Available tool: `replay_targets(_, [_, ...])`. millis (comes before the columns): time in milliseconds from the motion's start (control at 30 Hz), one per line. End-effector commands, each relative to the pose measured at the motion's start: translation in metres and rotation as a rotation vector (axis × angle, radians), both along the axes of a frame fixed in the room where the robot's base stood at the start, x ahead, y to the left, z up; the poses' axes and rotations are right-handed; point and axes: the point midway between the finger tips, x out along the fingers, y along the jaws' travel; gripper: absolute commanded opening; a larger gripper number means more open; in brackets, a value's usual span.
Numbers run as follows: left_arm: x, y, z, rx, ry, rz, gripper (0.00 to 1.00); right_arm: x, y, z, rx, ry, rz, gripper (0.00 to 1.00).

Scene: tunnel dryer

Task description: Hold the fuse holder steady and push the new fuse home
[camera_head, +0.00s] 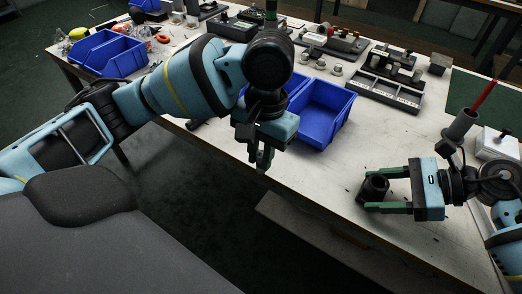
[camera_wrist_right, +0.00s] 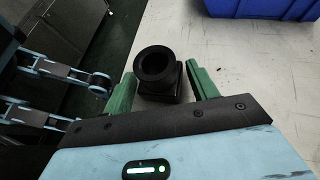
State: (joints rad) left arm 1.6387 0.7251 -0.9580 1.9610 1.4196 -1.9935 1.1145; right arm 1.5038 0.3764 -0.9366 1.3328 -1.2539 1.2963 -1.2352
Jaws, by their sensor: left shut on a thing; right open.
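The fuse holder appears to be the black round socket on a square base (camera_head: 374,188) at the table's front edge; it also shows in the right wrist view (camera_wrist_right: 157,75), its open mouth tilted toward the camera. My right gripper (camera_head: 378,191) is open, with one green finger on each side of the holder; small gaps seem to show. My left gripper (camera_head: 261,160) points down near the table's front edge, left of the holder and well apart from it. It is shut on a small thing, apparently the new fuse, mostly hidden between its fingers.
Blue bins (camera_head: 327,112) stand behind my left gripper, and more (camera_head: 107,53) at the far left. A dark tray (camera_head: 389,92) and several small parts fill the back. A grey cup with a red stick (camera_head: 461,124) stands behind my right gripper. The tabletop between the grippers is clear.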

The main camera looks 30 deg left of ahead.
Motion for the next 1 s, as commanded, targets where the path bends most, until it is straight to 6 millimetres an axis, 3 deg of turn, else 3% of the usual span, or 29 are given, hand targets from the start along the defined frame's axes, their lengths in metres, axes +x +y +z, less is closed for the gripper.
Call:
replay_targets(300, [0.0001,0.0,-0.0002,0.0,0.0,0.0,0.0,-0.0006,0.0018,-0.0003,0.0,0.0,0.0,0.58])
replay_targets(500, [0.0001,0.0,-0.0002,0.0,0.0,0.0,0.0,-0.0004,0.0016,-0.0003,0.001,0.0,0.0,0.33])
replay_targets(567, [0.0002,0.0,-0.0002,0.0,0.0,0.0,0.0,-0.0004,0.0016,-0.0003,0.001,0.0,0.0,0.31])
replay_targets(600, [0.0002,0.0,-0.0002,0.0,0.0,0.0,0.0,-0.0004,0.0016,-0.0003,0.001,0.0,0.0,0.46])
replay_targets(733, [0.0001,0.0,-0.0003,0.0,0.0,0.0,0.0,-0.0004,0.0015,-0.0003,0.001,0.0,0.0,0.63])
replay_targets(1000, [0.0001,0.0,-0.0003,0.0,0.0,0.0,0.0,-0.0004,0.0015,-0.0003,0.001,0.0,0.0,0.65])
